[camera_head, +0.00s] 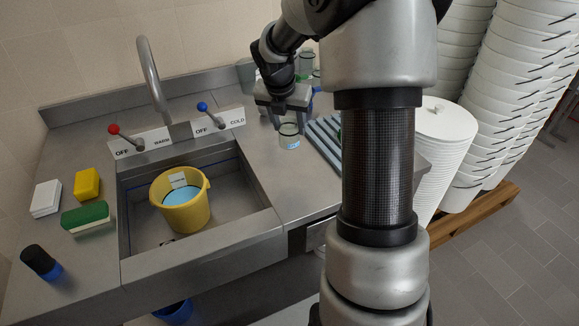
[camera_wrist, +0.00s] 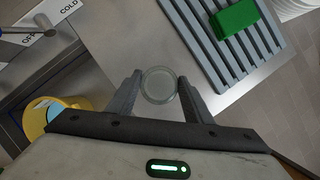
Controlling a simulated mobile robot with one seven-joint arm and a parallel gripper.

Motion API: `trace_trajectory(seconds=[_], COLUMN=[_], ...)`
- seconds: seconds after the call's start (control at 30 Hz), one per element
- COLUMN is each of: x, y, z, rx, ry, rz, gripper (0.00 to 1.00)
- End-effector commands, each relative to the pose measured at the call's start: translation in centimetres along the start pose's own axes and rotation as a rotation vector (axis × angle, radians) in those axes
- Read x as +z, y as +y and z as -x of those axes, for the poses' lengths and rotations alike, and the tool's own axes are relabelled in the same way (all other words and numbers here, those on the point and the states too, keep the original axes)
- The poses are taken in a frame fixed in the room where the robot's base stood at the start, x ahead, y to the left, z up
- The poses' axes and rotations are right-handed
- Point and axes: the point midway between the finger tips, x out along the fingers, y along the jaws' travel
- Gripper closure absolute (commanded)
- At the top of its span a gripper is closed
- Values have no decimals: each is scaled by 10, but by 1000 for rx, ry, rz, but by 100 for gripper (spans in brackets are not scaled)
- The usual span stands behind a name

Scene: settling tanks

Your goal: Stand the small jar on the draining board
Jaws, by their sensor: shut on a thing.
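The small jar (camera_head: 289,136) is clear glass with a blue-and-white label, and it looks upright. My gripper (camera_head: 287,115) is shut on it, with one finger on each side. In the wrist view the jar's round top (camera_wrist: 159,86) shows between the fingertips (camera_wrist: 157,92). The jar is over the bare steel counter, left of the draining board (camera_head: 324,140); I cannot tell whether its base touches the counter. The draining board is blue-grey and slatted, and my arm hides part of it in the head view. It shows more fully in the wrist view (camera_wrist: 199,42).
A green block (camera_wrist: 234,18) lies on the draining board. Left of the jar is the sink (camera_head: 240,190) with a yellow bucket (camera_head: 182,212) in it. Taps with red and blue knobs stand behind the sink. Glassware (camera_head: 305,62) stands at the back. White tubs are stacked at right.

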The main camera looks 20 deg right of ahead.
Motion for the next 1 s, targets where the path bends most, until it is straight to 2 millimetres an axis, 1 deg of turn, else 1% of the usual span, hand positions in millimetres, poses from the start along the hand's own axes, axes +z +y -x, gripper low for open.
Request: trace_trajectory(seconds=[0.03, 0.1, 0.2, 0.4, 0.57, 0.63, 0.8, 0.87, 1.0], x=[2, 3, 0, -13, -19, -22, -34, -35, -34], y=[-10, -18, -23, -22, -22, -21, -21, -21, -22], z=[0, 0, -7, -38, -52, -60, -87, -91, -90], rx=[-6, -11, -16, -16, -16, -15, -16, -15, -14], ry=[-1, 0, 2, 3, 2, 2, 3, 2, 0], rz=[-20, -36, -44, -42, -42, -41, -41, -43, -44], gripper=[78, 78, 78, 78, 78, 78, 78, 78, 78])
